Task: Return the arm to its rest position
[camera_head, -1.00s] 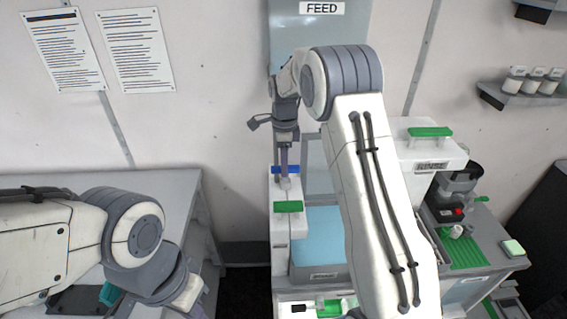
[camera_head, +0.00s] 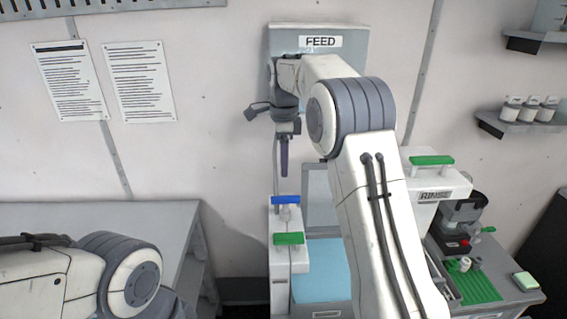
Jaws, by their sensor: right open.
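My right arm (camera_head: 375,210) reaches up from the bottom and bends over toward the FEED panel (camera_head: 346,42). Its gripper (camera_head: 284,172) points down, in front of the wall. It hangs above the blue handle (camera_head: 285,200) and apart from it, with nothing seen in it. My left arm (camera_head: 50,280) comes in at the lower left; its gripper is below the frame edge.
Below the right gripper stands a white unit with a green handle (camera_head: 289,239), beside a light-blue basin (camera_head: 320,270). A RINSE unit (camera_head: 434,196) and a dark machine (camera_head: 460,222) stand at right. A grey table (camera_head: 120,228) is at left.

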